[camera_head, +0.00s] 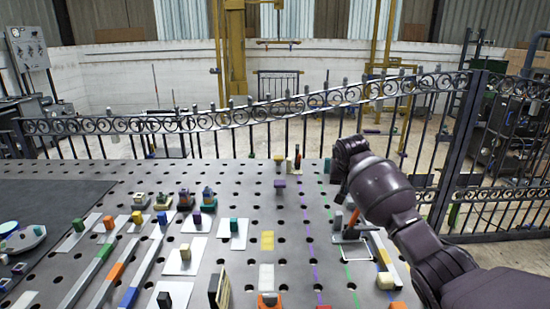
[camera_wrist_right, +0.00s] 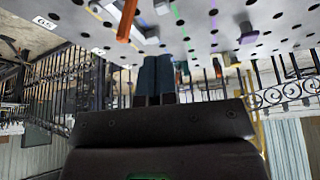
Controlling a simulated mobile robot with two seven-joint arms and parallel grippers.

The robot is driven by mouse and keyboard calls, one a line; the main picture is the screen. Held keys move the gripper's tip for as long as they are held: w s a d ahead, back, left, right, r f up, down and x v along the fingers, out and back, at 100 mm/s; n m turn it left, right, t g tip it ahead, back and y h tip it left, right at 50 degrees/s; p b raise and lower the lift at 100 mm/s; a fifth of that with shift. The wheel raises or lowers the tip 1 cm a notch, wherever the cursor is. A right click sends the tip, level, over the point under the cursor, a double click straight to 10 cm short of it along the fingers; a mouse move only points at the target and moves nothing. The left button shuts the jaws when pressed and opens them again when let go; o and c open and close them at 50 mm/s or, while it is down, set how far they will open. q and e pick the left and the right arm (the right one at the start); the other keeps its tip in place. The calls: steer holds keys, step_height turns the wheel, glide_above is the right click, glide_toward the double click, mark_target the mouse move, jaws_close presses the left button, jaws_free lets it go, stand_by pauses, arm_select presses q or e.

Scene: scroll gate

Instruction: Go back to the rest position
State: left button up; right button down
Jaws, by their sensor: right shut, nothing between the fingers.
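My right arm comes in from the right in the head view. Its gripper (camera_head: 338,192) is above the right part of the grey perforated table (camera_head: 140,185), near an upright orange handle (camera_head: 353,219). In the right wrist view, which looks upside down, the two fingers (camera_wrist_right: 154,75) are together with nothing between them. The orange handle also shows there (camera_wrist_right: 127,20), apart from the fingers. The fingertips are partly hidden by the wrist in the head view. My left gripper is in neither view.
Several small coloured blocks on white plates (camera_head: 180,258) and long bars (camera_head: 100,280) cover the table's left and front. A dark bottle (camera_head: 297,157) stands at the back edge. A black scroll-topped fence (camera_head: 250,117) runs behind the table. The table's middle back is mostly clear.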

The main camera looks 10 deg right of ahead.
steer(key=w+a+r+n+t+y, duration=0.1)
steer(key=w+a+r+n+t, duration=0.3)
steer(key=a+r+n+t, duration=0.4)
steer(key=s+a+f, duration=0.1)
steer(key=s+f, duration=1)
steer(key=s, duration=0.4)
steer(key=s+a+f+m, duration=0.1)
steer(key=s+f, duration=1.1)
steer(key=s, duration=0.3)
steer(key=s+a+f+y, duration=0.1)
steer(key=s+f, duration=1)
steer(key=s, duration=0.4)
steer(key=shift+s+f+m+g, duration=0.2)
steer(key=shift+s+m+g, duration=0.1)
steer(key=shift+g, duration=0.1)
